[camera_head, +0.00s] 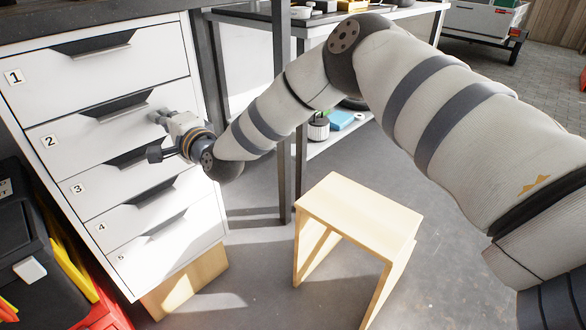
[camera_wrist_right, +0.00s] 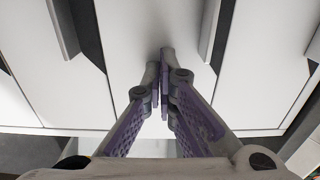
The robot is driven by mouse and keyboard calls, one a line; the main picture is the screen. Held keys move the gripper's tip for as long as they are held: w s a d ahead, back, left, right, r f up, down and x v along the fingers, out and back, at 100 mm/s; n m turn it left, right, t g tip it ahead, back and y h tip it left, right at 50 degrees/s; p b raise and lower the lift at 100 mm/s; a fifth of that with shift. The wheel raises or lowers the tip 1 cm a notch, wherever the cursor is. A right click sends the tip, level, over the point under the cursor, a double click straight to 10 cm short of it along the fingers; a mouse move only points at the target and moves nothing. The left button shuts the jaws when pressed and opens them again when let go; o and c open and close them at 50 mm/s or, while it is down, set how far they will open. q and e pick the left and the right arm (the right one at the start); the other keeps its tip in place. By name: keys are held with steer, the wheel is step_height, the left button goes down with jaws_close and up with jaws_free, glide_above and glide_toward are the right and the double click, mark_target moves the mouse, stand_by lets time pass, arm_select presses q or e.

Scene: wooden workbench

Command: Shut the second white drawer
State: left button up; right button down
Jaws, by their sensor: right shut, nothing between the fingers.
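A white drawer cabinet with fronts numbered 1 to 5 stands at the left in the head view. The second white drawer (camera_head: 83,141), labelled 2, is below drawer 1 (camera_head: 110,75) and above drawer 3 (camera_head: 98,189). Its front looks about level with its neighbours; I cannot tell if a small gap is left. My right gripper (camera_head: 157,116) is at the right part of the drawer 2 front, fingers shut and empty. In the right wrist view, the closed fingertips (camera_wrist_right: 164,58) are at or very near a white front; contact is unclear. My left gripper is out of view.
A light wooden stool (camera_head: 360,215) stands on the grey floor (camera_head: 260,260) right of the cabinet. A dark-framed shelf (camera_head: 285,100) is behind my right arm. Black and red toolboxes (camera_head: 40,270) sit at the lower left, close to the cabinet.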

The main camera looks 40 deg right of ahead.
steer(key=shift+w+r, duration=0.15)
steer(key=shift+w, duration=0.2)
steer(key=shift+r, duration=0.15)
stand_by(0.3)
